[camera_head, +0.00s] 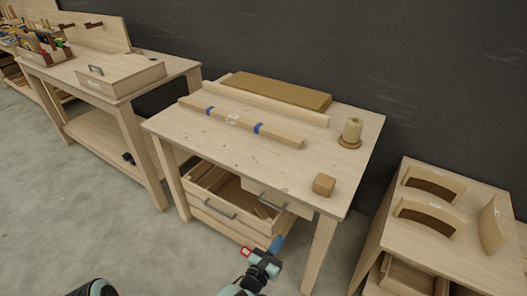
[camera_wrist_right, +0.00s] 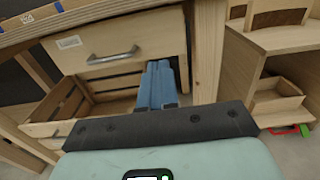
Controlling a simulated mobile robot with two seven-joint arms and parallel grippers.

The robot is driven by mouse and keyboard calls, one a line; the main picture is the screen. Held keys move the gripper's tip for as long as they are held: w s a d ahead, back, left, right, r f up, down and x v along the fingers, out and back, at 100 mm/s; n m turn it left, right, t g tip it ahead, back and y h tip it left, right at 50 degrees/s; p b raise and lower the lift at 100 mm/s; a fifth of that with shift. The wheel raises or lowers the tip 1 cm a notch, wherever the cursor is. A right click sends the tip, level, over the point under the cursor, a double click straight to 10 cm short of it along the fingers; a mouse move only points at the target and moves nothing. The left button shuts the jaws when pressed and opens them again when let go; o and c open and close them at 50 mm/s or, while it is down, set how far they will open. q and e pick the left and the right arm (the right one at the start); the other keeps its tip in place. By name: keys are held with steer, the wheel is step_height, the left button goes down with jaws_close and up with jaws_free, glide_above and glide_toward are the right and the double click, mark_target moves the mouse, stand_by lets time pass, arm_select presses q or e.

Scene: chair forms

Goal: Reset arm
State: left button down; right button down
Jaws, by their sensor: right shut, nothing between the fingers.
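My right gripper (camera_head: 277,243) is in front of the middle workbench, low, near its front edge and the drawers. Its blue fingers are together and hold nothing. In the right wrist view the shut fingers (camera_wrist_right: 158,84) point toward the bench's front, beside a drawer front with a grey handle (camera_wrist_right: 112,54). My left gripper does not show; only a dark rounded part, which looks like my left arm, is at the bottom left of the head view.
The middle workbench (camera_head: 165,125) holds a long bar with blue tape (camera_head: 240,122), a brown board (camera_head: 275,91), a small wooden block (camera_head: 324,184) and a spool (camera_head: 352,132). An open drawer (camera_head: 230,203) is below. A shelf unit with curved pieces (camera_head: 395,236) stands right. Floor is clear at left.

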steer(key=s+d+f+m+g+p, duration=0.3)
steer(key=s+d+f+m+g, duration=0.3)
steer(key=s+d+f+g, duration=0.65)
steer(key=s+f+m+g+y+p, duration=0.25)
steer(key=s+f+m+g, duration=0.2)
steer(key=s, duration=0.85)
steer(key=s+a+m+g+y+p, duration=0.25)
steer(key=s+a+m+y, duration=0.25)
steer(key=s+m+y, duration=0.4)
steer(key=a+r+m+t+y+p, duration=0.3)
steer(key=r+m+t, duration=0.1)
steer(key=m, duration=0.9)
steer(key=shift+w+a+r+p, duration=0.3)
steer(key=shift+a+r+p, duration=0.1)
steer(key=shift+r, duration=0.4)
